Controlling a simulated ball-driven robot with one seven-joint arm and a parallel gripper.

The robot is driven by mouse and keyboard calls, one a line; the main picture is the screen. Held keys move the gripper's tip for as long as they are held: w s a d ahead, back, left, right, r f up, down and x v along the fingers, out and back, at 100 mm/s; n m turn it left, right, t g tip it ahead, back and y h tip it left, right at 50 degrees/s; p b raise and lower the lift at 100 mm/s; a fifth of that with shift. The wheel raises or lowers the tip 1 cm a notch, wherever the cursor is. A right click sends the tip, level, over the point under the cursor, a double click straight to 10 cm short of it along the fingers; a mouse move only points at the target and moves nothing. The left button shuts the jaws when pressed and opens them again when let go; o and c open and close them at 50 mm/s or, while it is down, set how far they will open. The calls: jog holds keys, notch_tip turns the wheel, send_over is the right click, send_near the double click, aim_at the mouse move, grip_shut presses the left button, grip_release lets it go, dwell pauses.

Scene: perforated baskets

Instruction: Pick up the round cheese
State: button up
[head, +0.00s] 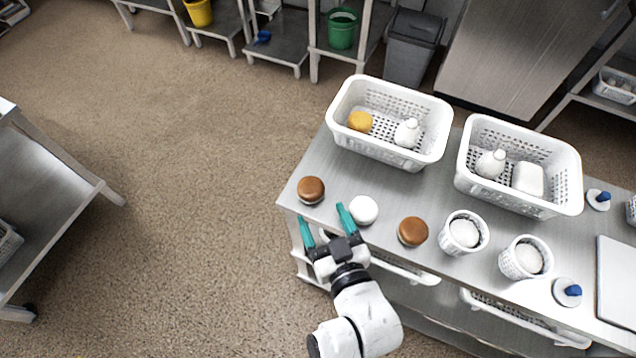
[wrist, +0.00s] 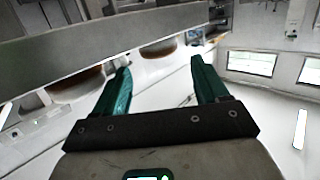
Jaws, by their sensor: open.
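A white round piece (head: 363,210), which looks like the round cheese, lies on the steel table near its front left edge. My gripper (head: 323,214) is open and empty at that edge, with its right teal finger close to the left of the white piece. I cannot tell whether they touch. In the wrist view the open fingers (wrist: 160,66) have nothing between them that I can make out as held. A yellow round piece (head: 360,121) lies in the left white basket (head: 340,110); it could also be cheese.
Brown-topped round pieces lie left (head: 311,190) and right (head: 413,231) of the white piece. White cups (head: 479,250) stand farther right. The right basket (head: 560,205) holds white items. Bare steel lies between the white piece and the left basket.

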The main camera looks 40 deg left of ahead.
aim_at(315, 198)
jog(key=shift+p+x, duration=0.5)
jog(key=shift+x, duration=3.1)
jog(key=shift+w+d, duration=0.1)
jog(key=shift+w, duration=0.05)
jog(key=c, duration=0.8)
jog(key=shift+c, duration=0.2)
